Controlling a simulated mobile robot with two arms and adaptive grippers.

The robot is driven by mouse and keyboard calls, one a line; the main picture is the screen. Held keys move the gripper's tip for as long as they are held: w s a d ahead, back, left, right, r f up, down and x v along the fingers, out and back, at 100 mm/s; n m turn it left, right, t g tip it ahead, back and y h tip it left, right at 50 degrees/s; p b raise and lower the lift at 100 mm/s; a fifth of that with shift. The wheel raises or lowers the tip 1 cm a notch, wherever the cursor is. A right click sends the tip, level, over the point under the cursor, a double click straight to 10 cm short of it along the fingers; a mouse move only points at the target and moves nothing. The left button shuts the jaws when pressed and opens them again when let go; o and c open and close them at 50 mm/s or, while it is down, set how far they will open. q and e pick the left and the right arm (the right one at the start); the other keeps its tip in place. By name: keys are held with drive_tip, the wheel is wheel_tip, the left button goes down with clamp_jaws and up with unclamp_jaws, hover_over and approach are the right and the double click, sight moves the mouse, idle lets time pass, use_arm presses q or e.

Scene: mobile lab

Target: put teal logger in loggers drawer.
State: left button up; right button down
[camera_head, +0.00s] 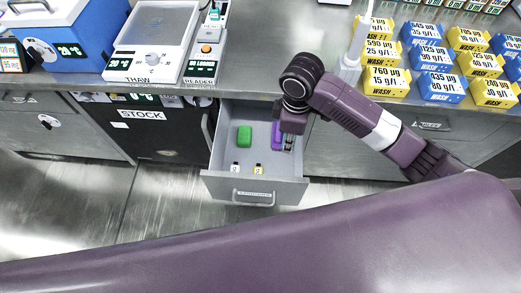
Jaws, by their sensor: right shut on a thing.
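A small teal item (215,14), perhaps the teal logger, sits at the top of the reader (204,50) on the counter; it is too small to be sure. The drawer (222,183) below the counter is pulled open; its front label is too small to read. My right gripper (289,143) reaches down into the right side of the drawer. It is shut, and a purple block (277,136) shows at its fingers, partly hidden by the gripper. A green block (244,136) lies in the drawer, left of the gripper and apart from it. My left gripper is not in view.
Two small labelled items (258,169) lie near the drawer's front. A white-topped device (152,40) and a blue box (75,35) stand on the counter at left. Several yellow and blue boxes (435,88) fill the right. A STOCK cabinet (150,130) is left of the drawer.

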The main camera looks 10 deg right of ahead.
drive_tip(key=shift+w+a+f+n, duration=0.1)
drive_tip(key=shift+w+f+n, duration=0.25)
drive_tip(key=shift+f+n, duration=0.3)
wheel_tip(320, 180, down, 16)
drive_tip(key=shift+r+b, duration=0.2)
drive_tip(key=shift+b, duration=0.6)
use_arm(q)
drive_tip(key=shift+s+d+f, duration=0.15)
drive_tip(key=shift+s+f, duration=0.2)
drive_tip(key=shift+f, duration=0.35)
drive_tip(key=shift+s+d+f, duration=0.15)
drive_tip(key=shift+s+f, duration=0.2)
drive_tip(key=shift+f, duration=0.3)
use_arm(e)
hover_over(282, 170)
drive_tip(key=s, duration=0.2)
drive_tip(key=shift+a+f, duration=0.25)
drive_tip(key=shift+f, duration=0.85)
drive_tip(key=shift+a+f, duration=0.2)
drive_tip(key=shift+f, duration=0.85)
use_arm(q)
drive_tip(key=shift+b, duration=0.3)
use_arm(e)
drive_tip(key=shift+f, duration=0.1)
drive_tip(key=c, duration=1.9)
unclamp_jaws()
